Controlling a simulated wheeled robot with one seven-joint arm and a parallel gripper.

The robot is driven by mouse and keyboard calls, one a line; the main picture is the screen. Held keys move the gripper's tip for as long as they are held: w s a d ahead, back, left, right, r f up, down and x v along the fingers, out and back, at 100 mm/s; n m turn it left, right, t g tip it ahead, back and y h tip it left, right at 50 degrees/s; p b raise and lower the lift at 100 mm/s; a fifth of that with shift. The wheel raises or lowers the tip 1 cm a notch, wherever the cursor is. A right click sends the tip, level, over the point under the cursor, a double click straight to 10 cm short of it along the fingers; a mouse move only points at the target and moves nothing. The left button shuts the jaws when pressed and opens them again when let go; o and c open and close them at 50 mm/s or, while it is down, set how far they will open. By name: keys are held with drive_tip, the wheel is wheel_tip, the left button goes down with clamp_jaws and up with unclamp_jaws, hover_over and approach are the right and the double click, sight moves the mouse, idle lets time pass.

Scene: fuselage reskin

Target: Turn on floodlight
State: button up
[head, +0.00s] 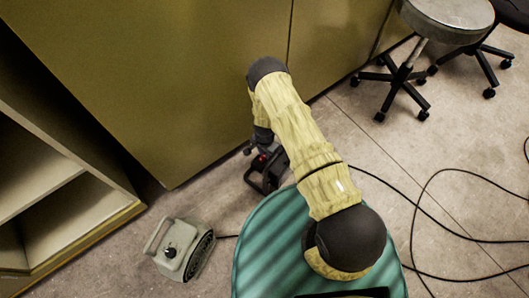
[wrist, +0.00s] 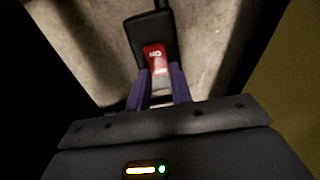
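A small pale-grey boxy lamp, which looks like the floodlight (head: 182,250), sits on the floor at the lower left in the head view. It has a handle, a dark knob and a black ribbed face; I cannot tell that it is lit. My gripper (head: 265,172) is low by the cabinet, to the right of the lamp and apart from it. In the wrist view my gripper (wrist: 160,82) shows two purple fingers, a little apart. A red part with white marks (wrist: 155,58) lies on a black piece (wrist: 150,28) at the fingertips. Whether the fingers touch it is unclear.
A yellow-green cabinet (head: 170,75) stands behind my gripper. An open shelf unit (head: 60,205) is at the left. A black cable (head: 430,212) curves over the floor at the right. A stool (head: 448,18) stands at the upper right. Floor between lamp and cabinet is clear.

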drive_tip(key=shift+a+r, duration=0.1)
clamp_jaws()
drive_tip(key=shift+s+a+r+t+h+p, duration=0.1)
drive_tip(key=shift+s+t+h+p, duration=0.25)
drive_tip(key=shift+p, duration=0.4)
drive_tip(key=shift+a+t+h, duration=0.1)
drive_tip(key=shift+t+h, duration=0.55)
drive_tip(key=shift+t, duration=0.1)
drive_tip(key=o, duration=0.9)
unclamp_jaws()
